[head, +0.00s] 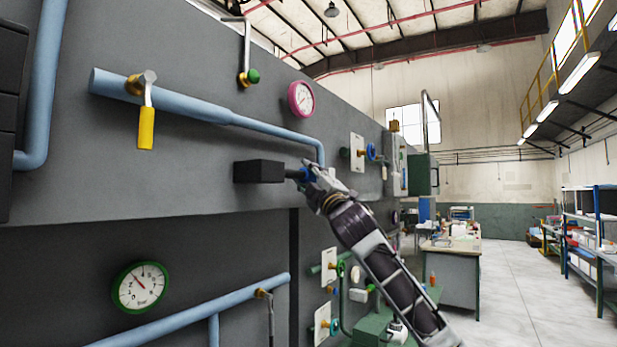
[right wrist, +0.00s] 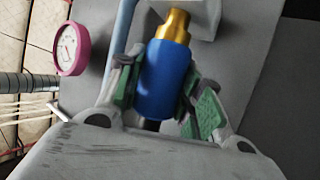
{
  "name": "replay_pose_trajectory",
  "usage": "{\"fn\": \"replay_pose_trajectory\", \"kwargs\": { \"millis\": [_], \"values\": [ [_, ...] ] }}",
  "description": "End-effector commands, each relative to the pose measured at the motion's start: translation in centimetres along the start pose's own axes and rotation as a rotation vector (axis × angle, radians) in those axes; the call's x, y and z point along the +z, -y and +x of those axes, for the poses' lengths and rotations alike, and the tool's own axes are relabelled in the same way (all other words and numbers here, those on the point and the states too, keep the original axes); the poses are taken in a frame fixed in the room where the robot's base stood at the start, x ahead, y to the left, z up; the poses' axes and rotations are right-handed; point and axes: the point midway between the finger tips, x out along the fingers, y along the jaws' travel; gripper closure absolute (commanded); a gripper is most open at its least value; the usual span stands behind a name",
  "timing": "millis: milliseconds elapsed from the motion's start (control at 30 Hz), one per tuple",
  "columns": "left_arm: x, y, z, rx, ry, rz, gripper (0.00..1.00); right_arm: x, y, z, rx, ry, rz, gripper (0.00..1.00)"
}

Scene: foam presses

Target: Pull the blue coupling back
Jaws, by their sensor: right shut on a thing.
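The blue coupling (right wrist: 162,82) is a short blue cylinder with a brass fitting (right wrist: 174,27) at its far end, seen in the right wrist view. My right gripper (right wrist: 163,92) has its green-padded fingers on both sides of the coupling and is shut on it. In the head view my right gripper (head: 318,184) is at the panel, right of a black box (head: 260,171), with a bit of the blue coupling (head: 308,175) showing between. The rest of the coupling is hidden by the gripper there. My left gripper is not in view.
The grey panel (head: 200,180) carries blue pipes (head: 185,105), a yellow-handled valve (head: 146,128), a pink gauge (head: 301,98) and a green gauge (head: 140,287). A white plate with a blue handwheel (head: 371,152) is beyond the gripper. Open floor (head: 530,290) lies at the right.

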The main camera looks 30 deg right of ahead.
Motion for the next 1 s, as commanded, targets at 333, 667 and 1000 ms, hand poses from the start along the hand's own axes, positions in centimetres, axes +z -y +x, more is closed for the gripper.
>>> {"fn": "replay_pose_trajectory", "kwargs": {
  "millis": [333, 667, 1000],
  "values": [
    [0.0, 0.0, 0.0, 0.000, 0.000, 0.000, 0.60, -3.3, 0.2, -1.3, -0.003, -0.004, 0.001, 1.00],
    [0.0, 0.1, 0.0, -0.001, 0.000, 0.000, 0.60, -4.2, 0.3, -1.7, -0.005, -0.003, 0.001, 1.00],
    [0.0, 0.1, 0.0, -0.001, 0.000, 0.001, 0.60, -4.2, 0.2, -1.7, -0.003, -0.002, 0.001, 0.42]
  ]
}}
